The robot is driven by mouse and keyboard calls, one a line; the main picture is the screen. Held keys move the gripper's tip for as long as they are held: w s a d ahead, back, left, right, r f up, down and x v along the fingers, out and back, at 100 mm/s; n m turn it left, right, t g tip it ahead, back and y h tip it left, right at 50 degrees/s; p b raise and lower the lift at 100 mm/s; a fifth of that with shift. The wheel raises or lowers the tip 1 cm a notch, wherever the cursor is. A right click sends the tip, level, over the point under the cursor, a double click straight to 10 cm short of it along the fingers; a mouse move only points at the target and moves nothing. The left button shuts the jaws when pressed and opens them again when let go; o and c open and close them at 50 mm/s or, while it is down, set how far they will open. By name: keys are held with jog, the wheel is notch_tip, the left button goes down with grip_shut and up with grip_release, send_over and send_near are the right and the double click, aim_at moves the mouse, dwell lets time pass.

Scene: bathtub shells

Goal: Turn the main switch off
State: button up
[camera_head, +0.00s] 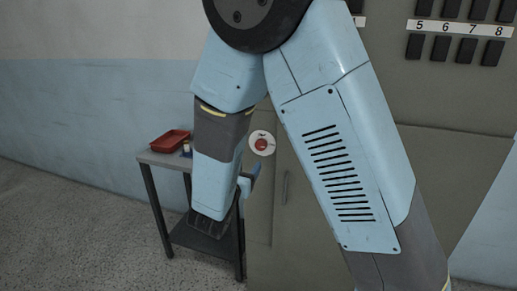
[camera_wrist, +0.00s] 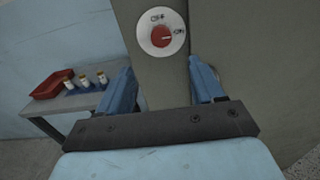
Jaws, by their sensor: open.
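The main switch (camera_head: 262,143) is a red round knob on a pale disc, mounted on the grey-green cabinet. In the wrist view the switch (camera_wrist: 161,37) shows "OFF" at the top and "ON" at the right, and a light mark on the knob points right, toward "ON". My gripper (camera_wrist: 162,85) is open and empty, with its two blue fingers apart. In the wrist picture the knob lies above and between the fingers, and nothing touches it. In the head view my gripper (camera_head: 250,180) is partly hidden behind my arm, just below the switch.
A small table (camera_head: 160,158) stands left of the cabinet with a red tray (camera_head: 169,141) on it. The wrist view shows several small bottles (camera_wrist: 84,82) beside the red tray (camera_wrist: 52,84). The cabinet (camera_head: 440,160) has a vertical handle (camera_head: 285,187) and numbered black switches (camera_head: 440,47) above.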

aim_at(260, 146)
jog(key=x, duration=1.2)
jog(key=shift+w+d, duration=0.2)
jog(key=shift+w, duration=0.15)
jog(key=shift+c, duration=0.4)
jog(key=c, duration=1)
